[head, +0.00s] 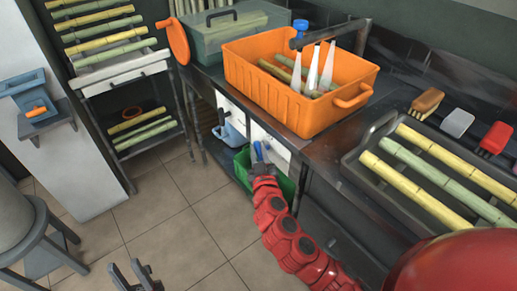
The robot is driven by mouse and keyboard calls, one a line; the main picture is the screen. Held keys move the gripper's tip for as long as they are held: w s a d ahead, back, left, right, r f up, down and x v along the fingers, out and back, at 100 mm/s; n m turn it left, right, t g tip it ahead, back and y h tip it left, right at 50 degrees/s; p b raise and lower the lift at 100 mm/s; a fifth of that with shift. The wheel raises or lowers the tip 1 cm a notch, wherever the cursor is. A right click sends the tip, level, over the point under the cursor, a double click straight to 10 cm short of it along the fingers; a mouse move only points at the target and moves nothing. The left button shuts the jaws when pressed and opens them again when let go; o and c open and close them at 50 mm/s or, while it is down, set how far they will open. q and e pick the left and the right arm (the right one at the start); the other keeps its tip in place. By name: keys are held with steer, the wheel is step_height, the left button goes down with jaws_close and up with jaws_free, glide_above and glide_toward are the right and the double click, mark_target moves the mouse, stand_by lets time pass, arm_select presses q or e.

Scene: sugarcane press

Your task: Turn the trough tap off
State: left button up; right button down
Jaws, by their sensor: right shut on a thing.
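The tap (299,37) stands at the back of the counter over an orange crate (265,92), with a blue knob on top and a dark horizontal spout. Several white tapering streaks, looking like running water, come down from the spout into the crate. My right gripper (260,158), on the red arm, is low in front of the counter, well below and away from the tap. It is shut on a small blue item (258,149), mostly hidden, which I cannot identify. My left gripper (131,272) is open and empty above the floor at the bottom edge.
Cane pieces lie in the orange crate. A dark tray (352,165) of cane stalks is right of it. A green bin (243,172) and a small blue container (230,131) sit below the counter. A grey-green box (215,38) stands behind.

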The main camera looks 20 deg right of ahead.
steer(key=g+p, duration=0.1)
steer(key=p, duration=0.2)
steer(key=r+n+g+p, duration=0.1)
steer(key=p, duration=0.5)
steer(key=shift+w+a+r+g, duration=0.1)
steer(key=shift+w+r+g, duration=0.15)
steer(key=shift+g, duration=0.15)
steer(key=g+p, duration=0.1)
steer(key=p, duration=0.1)
steer(key=n+g+p, duration=0.1)
steer(key=p, duration=0.2)
steer(key=n+g+p, duration=0.1)
steer(key=g+p, duration=0.1)
steer(key=shift+w+a+f+p, duration=0.15)
steer(key=shift+w+f+p, duration=0.15)
steer(key=shift+f+p, duration=0.1)
steer(key=shift+w+f+g+h+p, duration=0.2)
steer(key=shift+g+h+p, duration=0.1)
steer(key=shift+g+p, duration=0.35)
steer(key=shift+a+f+n+g, duration=0.1)
steer(key=shift+f+n+g, duration=0.1)
steer(key=shift+n+g, duration=0.45)
steer(key=shift+f+g+p, duration=0.2)
steer(key=shift+g+p, duration=0.15)
steer(key=shift+g, duration=0.15)
steer(key=c, duration=1)
jaws_free()
steer(key=shift+r, duration=0.15)
